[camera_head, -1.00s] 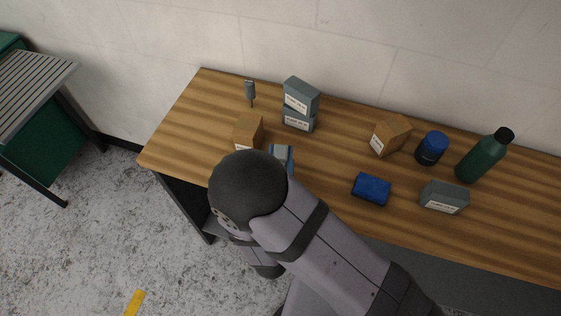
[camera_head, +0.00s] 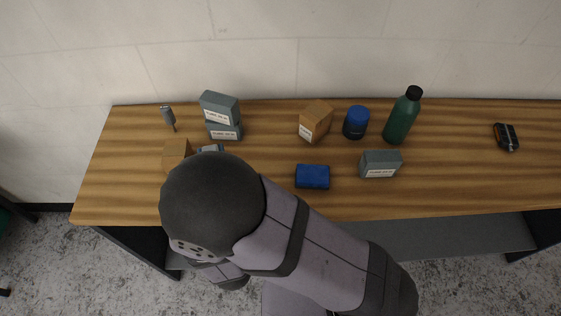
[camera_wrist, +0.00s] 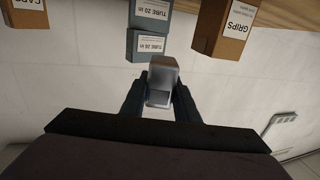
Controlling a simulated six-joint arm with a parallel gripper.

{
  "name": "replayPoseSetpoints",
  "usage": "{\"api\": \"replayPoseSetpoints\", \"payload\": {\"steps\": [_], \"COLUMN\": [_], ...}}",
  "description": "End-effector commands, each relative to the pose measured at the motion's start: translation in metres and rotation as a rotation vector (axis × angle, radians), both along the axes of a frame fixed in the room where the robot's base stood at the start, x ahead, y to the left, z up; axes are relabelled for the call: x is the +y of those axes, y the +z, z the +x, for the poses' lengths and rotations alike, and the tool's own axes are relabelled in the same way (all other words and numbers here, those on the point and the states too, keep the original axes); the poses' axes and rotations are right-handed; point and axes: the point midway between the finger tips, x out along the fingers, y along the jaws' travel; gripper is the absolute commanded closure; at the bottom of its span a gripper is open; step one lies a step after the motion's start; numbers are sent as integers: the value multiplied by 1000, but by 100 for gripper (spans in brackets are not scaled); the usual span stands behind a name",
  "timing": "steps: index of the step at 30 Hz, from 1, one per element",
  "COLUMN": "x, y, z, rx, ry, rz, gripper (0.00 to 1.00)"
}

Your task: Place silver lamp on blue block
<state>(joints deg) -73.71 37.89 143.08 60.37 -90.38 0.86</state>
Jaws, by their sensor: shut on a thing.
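The silver lamp (camera_wrist: 163,70) is held between the two dark fingers of my gripper (camera_wrist: 161,98) in the wrist view. In the head view my own arm hides most of the gripper and lamp; only a small grey-blue part shows above the dark wrist joint. The blue block (camera_head: 312,176) lies flat near the front of the table, to the right of my gripper. Its top is bare. The blue block does not show in the wrist view.
A black device (camera_head: 506,137) lies far right.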

Motion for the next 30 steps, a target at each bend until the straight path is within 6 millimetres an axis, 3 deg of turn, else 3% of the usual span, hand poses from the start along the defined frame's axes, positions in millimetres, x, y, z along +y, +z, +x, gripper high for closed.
{"api": "replayPoseSetpoints", "payload": {"steps": [5,11,20,30], "x": [-11,-41,-112,-201], "y": [2,0,-11,-25], "z": [9,25,40,30], "rx": [9,21,18,0], "ry": [-49,-157,-356,-546], "rz": [0,6,17,9], "gripper": [95,95,95,95]}}
